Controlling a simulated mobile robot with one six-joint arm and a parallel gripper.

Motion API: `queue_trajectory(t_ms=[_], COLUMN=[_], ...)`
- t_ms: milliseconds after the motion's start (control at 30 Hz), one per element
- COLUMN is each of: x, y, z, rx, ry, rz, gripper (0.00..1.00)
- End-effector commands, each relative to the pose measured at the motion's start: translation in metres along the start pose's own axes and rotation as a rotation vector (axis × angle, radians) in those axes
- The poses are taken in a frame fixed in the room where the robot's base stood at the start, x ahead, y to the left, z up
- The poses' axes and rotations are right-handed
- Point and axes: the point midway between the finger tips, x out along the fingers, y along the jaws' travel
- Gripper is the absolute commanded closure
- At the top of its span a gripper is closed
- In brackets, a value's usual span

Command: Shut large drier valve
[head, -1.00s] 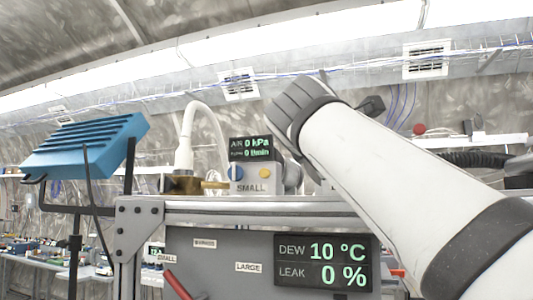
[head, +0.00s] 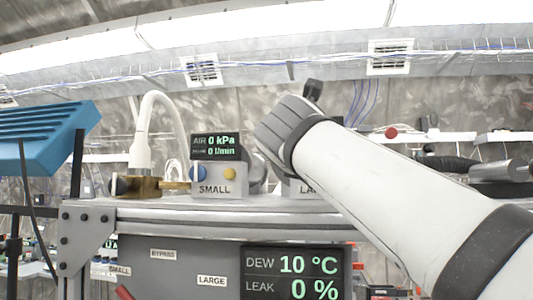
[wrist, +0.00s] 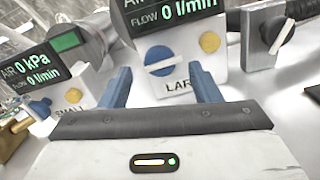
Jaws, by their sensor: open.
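No valve in view is clearly labelled as the drier valve. On the grey front panel (head: 180,270) in the head view is a label reading LARGE (head: 211,281). The tip of a red handle (head: 123,292) shows at the bottom edge; the rest is cut off. On the bench top, a white box marked LARGE shows in the wrist view (wrist: 185,75), with a blue knob (wrist: 159,61) bearing a white bar, and a yellow button. My gripper (wrist: 160,88) is open and empty, its blue fingers in front of that box. Its fingers are hidden in the head view.
A SMALL box (head: 216,179) with a display stands on the bench beside a brass fitting (head: 138,187) and white hose. A display (head: 292,273) reads DEW 10 °C, LEAK 0 %. A blue slatted unit (head: 45,135) is at left. A grey block with a lever (wrist: 283,37) is at right.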

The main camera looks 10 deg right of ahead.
Motion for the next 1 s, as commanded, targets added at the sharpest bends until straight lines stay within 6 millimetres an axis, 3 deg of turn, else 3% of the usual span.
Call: queue_trajectory(t_ms=[200, 533, 1000], x=[0.023, 0.026, 0.026], y=[0.001, 0.002, 0.002], z=[0.001, 0.000, 0.000], rx=[0.001, 0.002, 0.002], ry=[0.000, 0.000, 0.000], rz=[0.003, 0.005, 0.006], gripper=[0.43, 0.43, 0.82])
